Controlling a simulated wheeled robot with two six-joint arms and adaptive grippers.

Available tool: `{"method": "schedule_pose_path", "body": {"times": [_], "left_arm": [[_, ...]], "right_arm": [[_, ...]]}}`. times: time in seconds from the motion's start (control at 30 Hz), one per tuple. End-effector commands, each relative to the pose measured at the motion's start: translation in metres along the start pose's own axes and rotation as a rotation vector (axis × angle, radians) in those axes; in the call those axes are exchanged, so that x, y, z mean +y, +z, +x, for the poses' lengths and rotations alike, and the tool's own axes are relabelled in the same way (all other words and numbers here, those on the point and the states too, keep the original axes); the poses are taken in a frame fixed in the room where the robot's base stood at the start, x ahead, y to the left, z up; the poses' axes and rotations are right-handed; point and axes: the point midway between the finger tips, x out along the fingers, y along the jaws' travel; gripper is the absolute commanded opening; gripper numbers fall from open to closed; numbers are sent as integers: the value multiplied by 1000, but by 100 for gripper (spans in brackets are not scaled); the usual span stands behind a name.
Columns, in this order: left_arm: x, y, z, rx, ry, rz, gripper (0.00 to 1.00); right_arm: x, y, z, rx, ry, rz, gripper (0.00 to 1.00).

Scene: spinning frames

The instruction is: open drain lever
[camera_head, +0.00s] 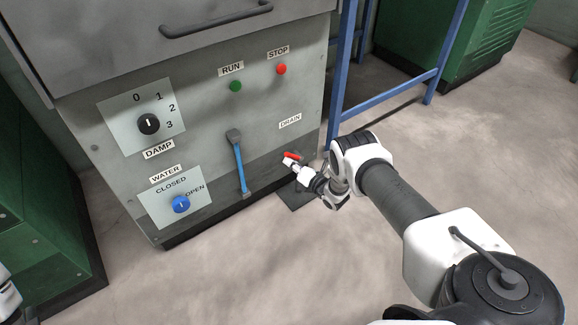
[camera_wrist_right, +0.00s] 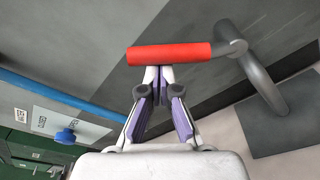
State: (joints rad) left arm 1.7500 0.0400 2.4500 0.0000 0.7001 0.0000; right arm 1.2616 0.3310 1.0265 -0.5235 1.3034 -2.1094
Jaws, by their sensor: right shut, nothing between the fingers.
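The drain lever (camera_head: 291,156) has a red handle low on the machine's front, below the DRAIN label (camera_head: 290,121). In the right wrist view its red grip (camera_wrist_right: 170,54) lies crosswise just beyond my fingertips, joined at the right to a grey metal pipe (camera_wrist_right: 262,80). My right gripper (camera_head: 297,167) is at the handle; in the wrist view its fingertips (camera_wrist_right: 159,70) are together, with nothing between them. The tips are at or very near the underside of the red grip; I cannot tell whether they touch. At the left edge only a bit of my left arm shows; its gripper is out of view.
A blue frame (camera_head: 390,95) stands right. Open floor (camera_head: 290,270) lies in front.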

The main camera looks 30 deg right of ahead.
Motion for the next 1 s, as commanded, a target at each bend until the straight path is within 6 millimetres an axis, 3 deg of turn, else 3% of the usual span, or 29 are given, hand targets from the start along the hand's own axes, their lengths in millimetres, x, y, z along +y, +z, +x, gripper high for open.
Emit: {"method": "schedule_pose_path", "body": {"times": [0.7, 1.0], "left_arm": [[0, 0, 3, 0, 0, 0, 80], [0, 0, 4, 0, 0, 0, 80]], "right_arm": [[-3, 47, -7, -2, 89, 627, 0], [-6, 56, -8, -1, 95, 665, 0]]}}
